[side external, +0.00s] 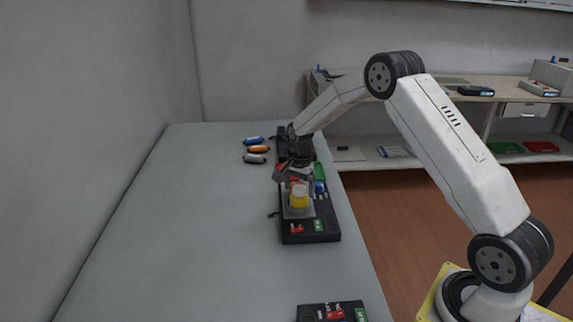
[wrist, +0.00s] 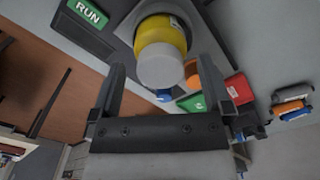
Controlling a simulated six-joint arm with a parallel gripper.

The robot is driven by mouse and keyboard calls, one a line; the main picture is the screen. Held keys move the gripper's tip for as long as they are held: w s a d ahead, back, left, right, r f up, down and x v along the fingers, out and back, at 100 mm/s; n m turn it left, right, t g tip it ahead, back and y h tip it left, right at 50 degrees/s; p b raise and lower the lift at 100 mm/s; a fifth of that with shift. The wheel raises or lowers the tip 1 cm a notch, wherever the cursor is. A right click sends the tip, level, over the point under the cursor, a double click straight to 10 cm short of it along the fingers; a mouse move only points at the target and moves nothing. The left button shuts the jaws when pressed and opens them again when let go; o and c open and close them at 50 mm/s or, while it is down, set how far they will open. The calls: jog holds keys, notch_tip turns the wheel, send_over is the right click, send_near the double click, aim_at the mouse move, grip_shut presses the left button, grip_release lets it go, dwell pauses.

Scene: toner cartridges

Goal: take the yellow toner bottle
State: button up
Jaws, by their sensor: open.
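The yellow toner bottle (side external: 299,196) stands on a grey base on a black panel (side external: 310,231) in the side view. In the wrist view the bottle (wrist: 161,45) shows its yellow body and white end, lying in the gap ahead of my fingers. My gripper (wrist: 165,85) is open, with one finger on each side of the gap and nothing between them gripped. In the side view my gripper (side external: 292,174) is just behind and above the bottle, partly overlapping it. I cannot tell whether the fingers touch the bottle.
Blue, orange and grey cartridges (side external: 257,149) lie on the table (side external: 190,230) at the far end. Red and green blocks sit on the panel, including a green RUN label (wrist: 88,12). Another black panel (side external: 332,312) is at the near edge. The table's left side is clear.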

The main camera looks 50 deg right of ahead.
aim_at(299, 197)
jog(key=shift+d+f, duration=0.15)
jog(key=shift+f, duration=1.95)
jog(key=c, duration=1.1)
jog(key=shift+r, duration=0.2)
jog(key=shift+r, duration=0.55)
jog(key=s+a+r, duration=0.3)
jog(key=s+r, duration=0.8)
jog(key=s, duration=0.2)
jog(key=shift+s+a+r, duration=0.25)
jog(key=shift+a, duration=0.05)
